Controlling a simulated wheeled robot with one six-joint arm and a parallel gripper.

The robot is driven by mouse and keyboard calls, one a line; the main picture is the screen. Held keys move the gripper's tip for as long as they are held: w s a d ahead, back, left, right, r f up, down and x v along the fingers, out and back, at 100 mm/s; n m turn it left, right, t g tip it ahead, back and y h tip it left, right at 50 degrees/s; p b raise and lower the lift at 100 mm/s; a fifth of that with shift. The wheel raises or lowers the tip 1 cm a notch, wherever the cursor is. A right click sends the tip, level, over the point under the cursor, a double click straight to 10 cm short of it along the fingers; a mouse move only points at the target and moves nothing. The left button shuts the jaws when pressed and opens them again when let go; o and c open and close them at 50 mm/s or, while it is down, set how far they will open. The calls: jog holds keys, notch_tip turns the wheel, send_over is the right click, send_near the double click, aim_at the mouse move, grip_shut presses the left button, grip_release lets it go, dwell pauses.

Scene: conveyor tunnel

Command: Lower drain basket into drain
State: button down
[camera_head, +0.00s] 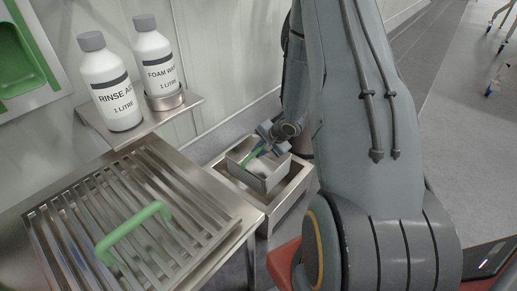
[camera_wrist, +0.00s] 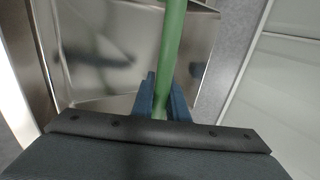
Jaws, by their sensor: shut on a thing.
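The drain basket (camera_head: 266,178) is a small metal box at the middle of the head view, with a green handle (camera_head: 254,154). My gripper (camera_head: 270,134) is above the basket. In the wrist view my gripper (camera_wrist: 162,98) is shut on the green handle (camera_wrist: 173,45), which runs up the picture between the two blue fingers. The shiny metal of the basket (camera_wrist: 105,45) shows behind the handle. The basket sits within or just over the square metal drain frame (camera_head: 294,190); I cannot tell how deep. My arm hides part of the far side.
A slatted metal grate (camera_head: 190,190) with a green handle (camera_head: 130,228) lies on the steel bench at the left. A rinse bottle (camera_head: 112,90) and a foam bottle (camera_head: 156,62) stand on a shelf (camera_head: 130,130) above it. Grey floor (camera_head: 440,140) is open at the right.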

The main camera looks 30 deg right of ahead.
aim_at(261, 167)
jog(key=shift+f+b, duration=1.65)
jog(key=shift+f, duration=3.5)
jog(key=c, duration=1.7)
grip_release()
jog(key=shift+o, duration=0.2)
jog(key=shift+s, duration=0.1)
jog(key=shift+p+v, duration=2.25)
jog(key=shift+v, duration=1.65)
